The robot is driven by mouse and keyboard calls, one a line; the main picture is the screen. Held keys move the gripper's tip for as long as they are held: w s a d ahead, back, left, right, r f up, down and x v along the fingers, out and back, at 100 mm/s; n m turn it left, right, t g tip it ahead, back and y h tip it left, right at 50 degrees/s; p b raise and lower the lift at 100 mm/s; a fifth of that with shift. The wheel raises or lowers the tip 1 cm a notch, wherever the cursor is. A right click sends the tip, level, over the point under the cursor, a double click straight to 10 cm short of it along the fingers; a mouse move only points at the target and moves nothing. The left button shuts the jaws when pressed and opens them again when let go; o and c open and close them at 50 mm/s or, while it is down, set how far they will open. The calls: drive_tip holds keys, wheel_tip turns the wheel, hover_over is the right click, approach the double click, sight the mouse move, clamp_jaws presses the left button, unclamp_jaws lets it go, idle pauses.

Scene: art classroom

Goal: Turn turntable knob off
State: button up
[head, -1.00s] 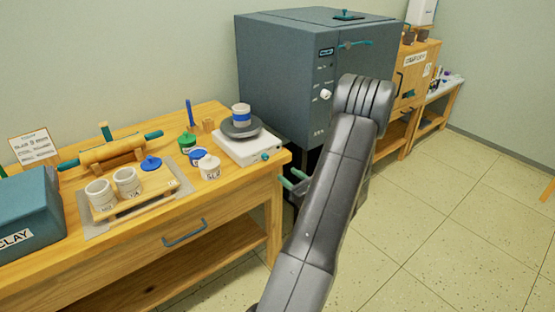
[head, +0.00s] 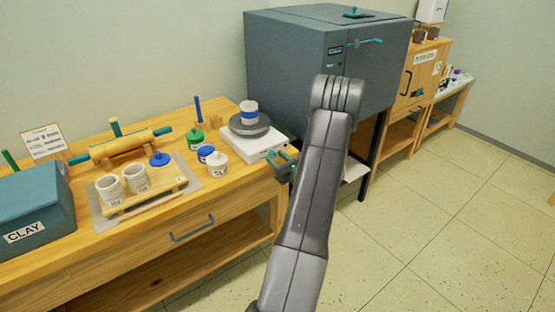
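The turntable is a white box (head: 240,147) with a dark round wheel (head: 243,130) on top, at the right end of the wooden table. A white cup with a blue band (head: 249,112) stands on the wheel. The turntable's teal knob is on its front right side.
A lidded white jar (head: 217,165), a blue jar (head: 205,153) and a green-lidded jar (head: 194,140) stand just left of the turntable. A tray (head: 187,193) holds cups. A large grey kiln (head: 285,65) stands behind. Open floor (head: 440,220) lies to the right.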

clamp_jaws()
drive_tip(key=n+b, duration=0.1)
drive_tip(key=b, duration=0.2)
drive_tip(key=shift+f, duration=0.3)
drive_tip(key=shift+n+b, duration=0.7)
drive_tip(key=shift+b, duration=0.3)
drive_tip(key=shift+r+n+b, duration=0.2)
drive_tip(key=shift+n+b, duration=0.1)
drive_tip(key=shift+o, duration=0.9)
unclamp_jaws()
drive_tip(key=shift+r, duration=0.1)
drive_tip(key=v, duration=1.4)
